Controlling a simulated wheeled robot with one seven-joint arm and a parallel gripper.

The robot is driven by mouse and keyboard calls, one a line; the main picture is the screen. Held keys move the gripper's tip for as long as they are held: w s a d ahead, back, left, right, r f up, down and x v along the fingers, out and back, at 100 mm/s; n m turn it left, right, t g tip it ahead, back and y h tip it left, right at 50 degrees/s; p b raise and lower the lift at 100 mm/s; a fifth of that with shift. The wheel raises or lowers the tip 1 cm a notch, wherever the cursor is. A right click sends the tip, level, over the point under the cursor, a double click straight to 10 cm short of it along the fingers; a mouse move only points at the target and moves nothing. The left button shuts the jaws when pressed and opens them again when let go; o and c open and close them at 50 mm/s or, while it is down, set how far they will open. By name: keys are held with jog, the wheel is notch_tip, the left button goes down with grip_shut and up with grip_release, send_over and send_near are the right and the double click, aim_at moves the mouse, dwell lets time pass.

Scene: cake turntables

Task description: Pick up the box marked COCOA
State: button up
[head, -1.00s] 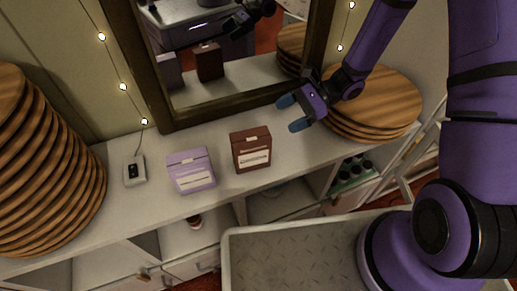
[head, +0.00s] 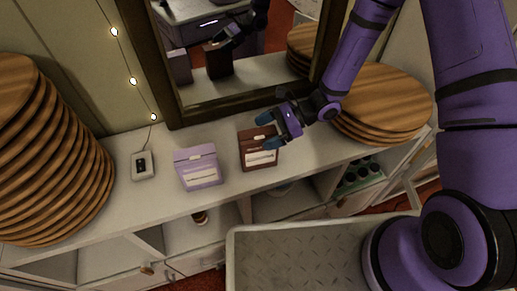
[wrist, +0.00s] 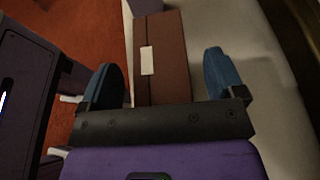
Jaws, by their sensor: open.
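A brown box (head: 257,150) with a white label stands on the counter in front of the mirror; its lettering is too small to read. A lilac box (head: 199,167) with a similar label stands to its left. My gripper (head: 267,131) is at the brown box, its blue fingertips at the box's right part and overlapping it in the head view. In the wrist view the brown box (wrist: 165,85) lies ahead between the two spread fingers (wrist: 163,82), with a gap on each side. My gripper is open and holds nothing.
A tall stack of wooden boards (head: 50,160) stands at the left, and a lower stack (head: 385,105) at the right. A framed mirror (head: 225,90) is behind the boxes. A small switch box (head: 143,172) with a light string sits left of the lilac box.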

jog(key=shift+a+f, duration=0.15)
jog(key=shift+a, duration=0.15)
jog(key=shift+c, duration=0.2)
jog(key=c, duration=1.5)
jog(key=shift+r, duration=0.2)
